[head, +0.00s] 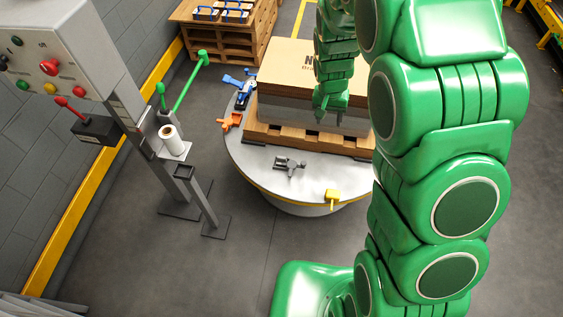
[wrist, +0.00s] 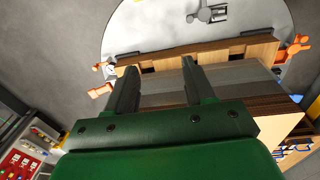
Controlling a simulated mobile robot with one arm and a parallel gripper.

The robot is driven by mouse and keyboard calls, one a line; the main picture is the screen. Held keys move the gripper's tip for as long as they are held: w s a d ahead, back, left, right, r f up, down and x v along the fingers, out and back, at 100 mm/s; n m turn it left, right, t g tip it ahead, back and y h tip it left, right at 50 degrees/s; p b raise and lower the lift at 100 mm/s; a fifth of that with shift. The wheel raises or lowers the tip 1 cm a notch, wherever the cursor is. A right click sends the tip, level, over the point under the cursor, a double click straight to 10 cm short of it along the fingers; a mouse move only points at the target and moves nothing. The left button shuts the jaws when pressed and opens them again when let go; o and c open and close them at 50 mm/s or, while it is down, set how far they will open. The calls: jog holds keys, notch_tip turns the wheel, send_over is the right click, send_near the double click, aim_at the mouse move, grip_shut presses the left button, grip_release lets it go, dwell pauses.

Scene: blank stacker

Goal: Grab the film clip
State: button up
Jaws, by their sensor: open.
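Several small clip-like tools lie on the round grey table (head: 245,165), and I cannot tell for sure which is the film clip. A grey clamp-shaped piece (head: 289,165) lies alone near the front; it also shows at the top of the wrist view (wrist: 211,13). An orange clip (head: 229,121) lies at the left rim, with blue-and-black tools (head: 242,97) behind it. My gripper (head: 332,115) points down in front of the boxed stack, apart from these pieces. In the wrist view its two fingers (wrist: 159,68) are apart with nothing held between them.
A stack with a cardboard top (head: 290,75) stands on a wooden pallet (head: 290,140) on the table. A yellow piece (head: 332,195) sits at the front rim. A grey control post with a white roll (head: 171,140) and green levers (head: 190,85) stands left.

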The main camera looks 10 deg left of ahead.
jog(key=w+a+f, duration=0.2)
jog(key=a+f, duration=0.2)
jog(key=f, duration=0.3)
jog(key=w+a+f, duration=0.3)
jog(key=a+f, duration=0.1)
jog(key=f, duration=0.3)
jog(key=t+y, duration=0.1)
send_over(281, 157)
notch_tip(281, 157, down, 13)
jog(key=shift+n, duration=0.3)
jog(key=shift+s+d+f, duration=0.1)
jog(key=shift+f, duration=1.5)
jog(key=shift+s+d+f, duration=0.1)
jog(key=shift+f, duration=1.45)
jog(key=shift+w+a+f, duration=0.1)
jog(key=shift+w+f, duration=0.15)
jog(key=shift+f, duration=0.6)
jog(key=c, duration=0.8)
